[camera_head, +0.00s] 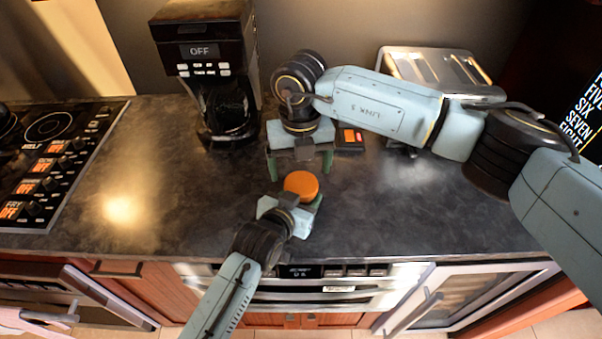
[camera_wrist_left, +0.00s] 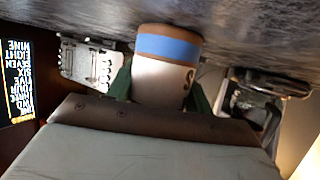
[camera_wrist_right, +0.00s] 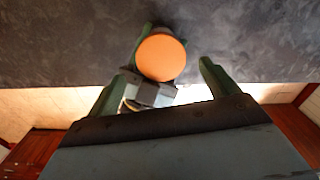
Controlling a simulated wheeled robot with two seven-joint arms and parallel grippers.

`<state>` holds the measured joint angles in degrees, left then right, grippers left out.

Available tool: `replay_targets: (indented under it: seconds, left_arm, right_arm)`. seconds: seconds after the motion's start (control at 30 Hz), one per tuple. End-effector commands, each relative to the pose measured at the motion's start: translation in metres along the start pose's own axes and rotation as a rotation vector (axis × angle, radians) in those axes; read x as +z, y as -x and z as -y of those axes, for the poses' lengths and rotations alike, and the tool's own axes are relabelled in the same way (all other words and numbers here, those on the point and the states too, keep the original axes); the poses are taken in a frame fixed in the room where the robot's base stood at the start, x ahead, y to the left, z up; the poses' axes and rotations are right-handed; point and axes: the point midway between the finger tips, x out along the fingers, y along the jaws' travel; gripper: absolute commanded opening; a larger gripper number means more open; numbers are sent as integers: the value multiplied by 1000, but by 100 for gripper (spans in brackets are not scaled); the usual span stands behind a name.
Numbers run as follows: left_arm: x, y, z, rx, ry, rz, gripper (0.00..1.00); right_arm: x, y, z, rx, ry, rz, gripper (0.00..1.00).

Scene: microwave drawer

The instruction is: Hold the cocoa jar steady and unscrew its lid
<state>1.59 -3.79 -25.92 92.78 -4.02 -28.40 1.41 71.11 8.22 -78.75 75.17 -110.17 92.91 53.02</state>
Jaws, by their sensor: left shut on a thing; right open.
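The cocoa jar shows its round orange lid (camera_head: 301,185) on top in the head view, near the counter's front. In the left wrist view its white body (camera_wrist_left: 160,82) has a blue band and part of a dark letter. My left gripper (camera_head: 294,203) is shut around the body from the front. My right gripper (camera_head: 299,168) is open, its fingers pointing down, just behind the lid in the head view. In the right wrist view the lid (camera_wrist_right: 161,57) appears between the open fingers, nearer the left one, with no clear contact. The lid's underside is hidden.
A black coffee maker (camera_head: 208,72) stands at the back left, and a silver toaster (camera_head: 440,68) at the back right, partly behind my right arm. A small dark box (camera_head: 350,139) lies behind the jar. The cooktop (camera_head: 48,160) is at left. The counter (camera_head: 180,190) left of the jar is clear.

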Motion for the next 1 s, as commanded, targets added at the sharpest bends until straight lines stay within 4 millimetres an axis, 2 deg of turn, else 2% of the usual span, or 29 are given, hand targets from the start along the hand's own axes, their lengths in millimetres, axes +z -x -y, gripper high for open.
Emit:
replay_targets:
  seconds: [0.3, 0.43, 0.8, 1.0]
  left_arm:
    - [1, 0, 0, 0, 0, 1, 0]
    - [1, 0, 0, 0, 0, 1, 0]
    - [1, 0, 0, 0, 0, 1, 0]
    - [0, 0, 0, -1, 0, 1, 0]
  right_arm:
    - [0, 30, 0, 1, -155, -1, 83]
    - [0, 32, 1, -2, -201, -3, 83]
    - [-1, -22, 1, -2, -203, -4, 83]
    - [0, -40, 1, -2, -202, -2, 83]
